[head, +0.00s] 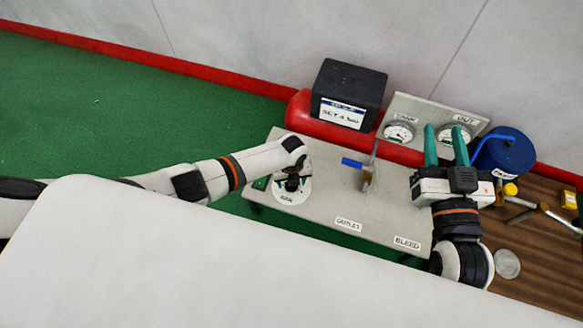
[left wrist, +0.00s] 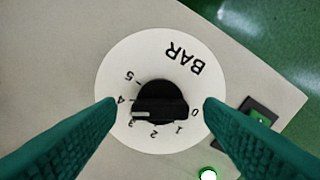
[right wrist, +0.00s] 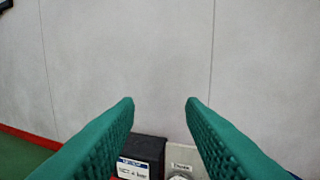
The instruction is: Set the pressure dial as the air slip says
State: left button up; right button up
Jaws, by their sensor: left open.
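The pressure dial (left wrist: 160,60) is a white disc marked BAR and 0 to 5, with a black knob (left wrist: 160,100). The knob's white mark lies on its left side, by the 3 and 4; I cannot tell its exact setting. My left gripper (left wrist: 160,104) is open, one finger on each side of the knob, apart from it in this view. In the head view the left hand partly hides the dial (head: 288,197). The air slip (head: 342,114) on a black box appears to read "SET 4 BAR". My right gripper (head: 447,148) is open and empty near the gauges.
The grey panel (head: 320,205) carries a blue-handled valve (head: 353,163) and OUTLET and BLEED labels. Two gauges (head: 399,132) stand behind, beside a red tank (head: 298,112). A blue container (head: 506,152) and loose tools lie at right.

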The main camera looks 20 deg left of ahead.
pick_arm(q)
notch_tip(320, 180, up, 3)
jog(key=shift+r+p, duration=0.1)
jog(key=shift+p, duration=0.65)
notch_tip(320, 180, up, 3)
jog(key=shift+f+p, duration=0.2)
jog(key=shift+p, duration=0.5)
jog(key=shift+r+p, duration=1.1)
jog(key=shift+r, duration=1.55)
pick_arm(e)
jog(key=s+d+f+g+h, duration=0.2)
jog(key=s+d+f+g, duration=0.1)
jog(key=s+f+g, duration=0.4)
jog(key=s+d+f+g+h, duration=0.2)
jog(key=s+d+f+g, duration=0.1)
jog(key=s+f+g, duration=0.4)
jog(key=shift+s+m, duration=0.35)
jog(key=shift+m, duration=0.05)
jog(key=shift+d, duration=0.1)
